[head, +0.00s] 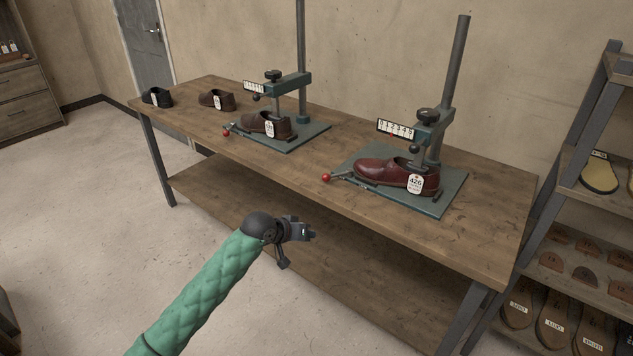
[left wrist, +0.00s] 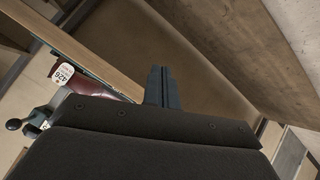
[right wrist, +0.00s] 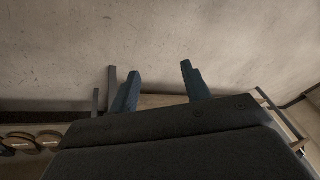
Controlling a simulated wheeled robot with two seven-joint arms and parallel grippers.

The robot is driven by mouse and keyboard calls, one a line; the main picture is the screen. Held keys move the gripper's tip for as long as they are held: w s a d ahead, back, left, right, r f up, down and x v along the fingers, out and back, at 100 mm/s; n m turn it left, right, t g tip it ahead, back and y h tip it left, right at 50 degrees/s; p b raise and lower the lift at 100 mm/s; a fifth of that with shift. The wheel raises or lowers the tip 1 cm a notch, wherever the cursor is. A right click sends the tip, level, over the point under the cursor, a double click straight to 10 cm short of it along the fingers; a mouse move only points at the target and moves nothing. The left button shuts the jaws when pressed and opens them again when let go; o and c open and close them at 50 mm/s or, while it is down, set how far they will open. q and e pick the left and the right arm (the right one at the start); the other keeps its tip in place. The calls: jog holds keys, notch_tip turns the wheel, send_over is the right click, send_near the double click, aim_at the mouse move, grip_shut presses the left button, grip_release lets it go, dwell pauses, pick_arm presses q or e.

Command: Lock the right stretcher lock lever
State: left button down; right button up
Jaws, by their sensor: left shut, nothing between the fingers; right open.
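The right stretcher (head: 440,200) stands on the workbench with a dark red shoe tagged 426 (head: 390,176) on its plate. Its lock lever (head: 339,176) has a red ball knob and sticks out to the left past the shoe's toe. My left gripper (head: 312,234) is in front of the bench's front edge, below and left of that lever and apart from it. It is shut and empty; its fingers (left wrist: 162,87) lie together in the left wrist view. My right gripper (right wrist: 158,72) is open and empty, facing bare floor or wall; the head view does not show it.
The left stretcher (head: 295,142) holds a brown shoe (head: 262,126) and has its own red-knobbed lever (head: 229,130). Two more shoes sit at the bench's far left. A shelf rack (head: 560,215) with soles stands at the right. The bench front (head: 300,190) between the stretchers is clear.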

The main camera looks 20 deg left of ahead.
aim_at(317, 183)
pick_arm(q)
jog(key=w+a+r+n+t+h, duration=0.2)
jog(key=w+a+r+n+t, duration=0.4)
jog(key=n, duration=0.8)
jog(key=shift+w+a+r+h, duration=0.35)
jog(key=shift+w+a, duration=0.75)
jog(key=shift+w, duration=1.3)
pick_arm(e)
jog(key=shift+w+a+f+t+y, duration=0.5)
jog(key=shift+w+a+f+t, duration=0.5)
jog(key=shift+w+a+f, duration=0.45)
pick_arm(q)
jog(key=x, duration=0.8)
jog(key=shift+w+d+r, duration=0.1)
jog(key=shift+w+r, duration=0.05)
jog(key=shift+w, duration=0.1)
jog(key=shift+w+d, duration=0.4)
jog(key=shift+w, duration=0.25)
pick_arm(e)
jog(key=shift+s+d+r, duration=0.1)
jog(key=shift+s+r, duration=0.1)
jog(key=shift+r, duration=0.75)
jog(key=shift+s+d+r, duration=0.1)
jog(key=shift+s+r, duration=0.05)
jog(key=shift+r, duration=0.75)
pick_arm(q)
jog(key=shift+p, duration=0.35)
pick_arm(e)
jog(key=shift+r, duration=0.15)
